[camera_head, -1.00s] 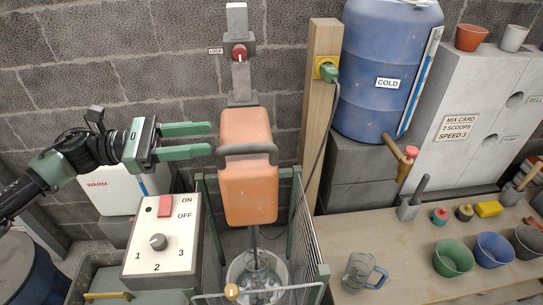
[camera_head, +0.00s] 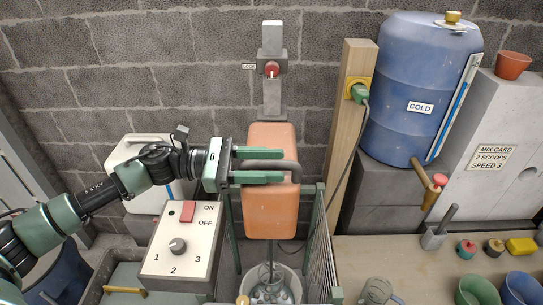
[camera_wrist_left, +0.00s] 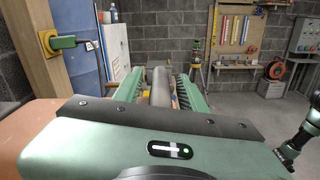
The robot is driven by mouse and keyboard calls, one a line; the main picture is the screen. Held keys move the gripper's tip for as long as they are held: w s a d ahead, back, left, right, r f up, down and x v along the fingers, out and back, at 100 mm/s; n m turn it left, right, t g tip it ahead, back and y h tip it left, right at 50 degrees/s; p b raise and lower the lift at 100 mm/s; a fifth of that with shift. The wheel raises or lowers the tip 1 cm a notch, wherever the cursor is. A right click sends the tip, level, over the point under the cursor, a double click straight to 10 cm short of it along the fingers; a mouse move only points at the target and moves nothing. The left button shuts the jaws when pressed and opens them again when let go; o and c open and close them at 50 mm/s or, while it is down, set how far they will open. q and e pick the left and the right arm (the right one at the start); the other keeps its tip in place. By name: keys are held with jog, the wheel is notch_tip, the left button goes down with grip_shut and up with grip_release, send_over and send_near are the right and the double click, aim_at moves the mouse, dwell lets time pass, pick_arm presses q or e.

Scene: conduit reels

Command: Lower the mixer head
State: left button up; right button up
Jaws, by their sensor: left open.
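The orange mixer head (camera_head: 269,212) hangs on a grey vertical post in the head view, with its whisk (camera_head: 270,275) over or in the bucket (camera_head: 285,290) below. A dark grey handle (camera_head: 292,166) crosses its front. My left gripper (camera_head: 272,165) is open, its green fingers above and below the handle. In the left wrist view, the handle (camera_wrist_left: 160,88) lies between the two fingers with no clear grip on it. The red LOCK knob (camera_head: 272,69) sits on the post above the head. My right gripper is not seen.
A control box (camera_head: 183,250) with a red switch and dial stands just below my left arm. A wooden post (camera_head: 350,130) with a plug and cable stands right of the head. Beyond are the blue COLD barrel (camera_head: 415,90) and a bench (camera_head: 425,280) with pots.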

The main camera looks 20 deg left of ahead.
pick_arm(q)
jog(key=shift+d, duration=0.25)
grip_shut()
jog(key=shift+r, duration=0.15)
dwell(1.1)
